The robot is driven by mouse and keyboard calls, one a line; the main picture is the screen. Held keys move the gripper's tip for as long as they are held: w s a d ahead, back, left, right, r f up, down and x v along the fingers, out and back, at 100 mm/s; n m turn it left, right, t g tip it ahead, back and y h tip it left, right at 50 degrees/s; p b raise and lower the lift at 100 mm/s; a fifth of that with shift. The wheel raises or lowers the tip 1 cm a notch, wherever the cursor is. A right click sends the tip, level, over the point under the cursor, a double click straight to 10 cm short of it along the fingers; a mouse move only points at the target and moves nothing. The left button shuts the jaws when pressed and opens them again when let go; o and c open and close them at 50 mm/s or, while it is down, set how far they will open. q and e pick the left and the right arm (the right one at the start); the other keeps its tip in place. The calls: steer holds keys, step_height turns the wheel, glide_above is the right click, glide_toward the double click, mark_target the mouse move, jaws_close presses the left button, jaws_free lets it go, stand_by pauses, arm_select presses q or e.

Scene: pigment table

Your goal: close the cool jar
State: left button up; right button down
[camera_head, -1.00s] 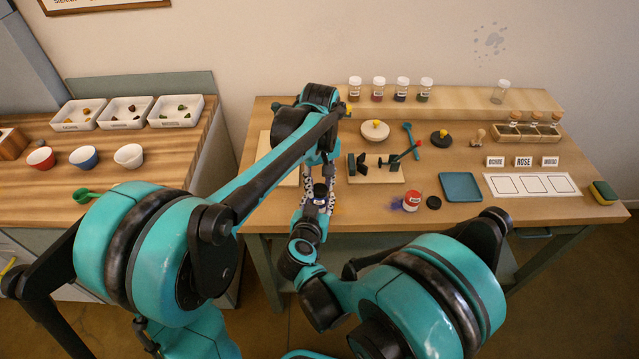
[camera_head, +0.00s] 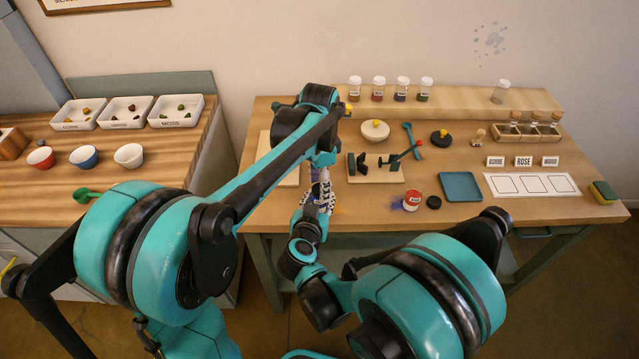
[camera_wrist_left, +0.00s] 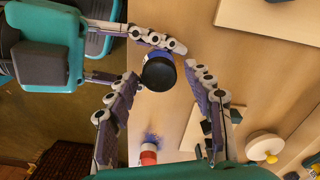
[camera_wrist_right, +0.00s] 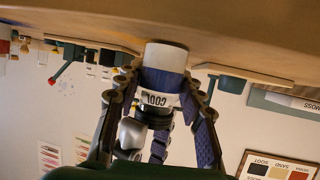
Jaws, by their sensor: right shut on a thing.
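The cool jar (camera_wrist_right: 160,82) shows in the right wrist view with its COOL label upside down. My right gripper (camera_wrist_right: 158,88) is shut around its body. The jar's black lid (camera_wrist_left: 159,73) sits on top of it in the left wrist view, with a blue band below; how tightly it sits cannot be told. My left gripper (camera_wrist_left: 163,74) comes from above, its fingers open on either side of the lid. The right-hand finger stands apart from the lid; the left-hand one is close, contact unclear. In the head view my left gripper (camera_head: 319,192) hides most of the jar.
Behind is a board with a black clamp-like device (camera_head: 376,172). A teal tray (camera_head: 461,187) and a white card (camera_head: 533,185) lie farther right.

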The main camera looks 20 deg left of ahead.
arm_select(q)
steer(key=shift+r, duration=2.3)
steer(key=shift+c, duration=0.5)
steer(key=n, duration=0.3)
steer(key=shift+r, duration=0.4)
steer(key=n, duration=0.2)
steer(key=r+n, duration=0.1)
steer(key=n, duration=0.3)
steer(key=r+n, duration=0.1)
steer(key=n, duration=0.4)
steer(key=shift+r, duration=0.3)
steer(key=shift+f, duration=0.1)
steer(key=shift+f, duration=3.9)
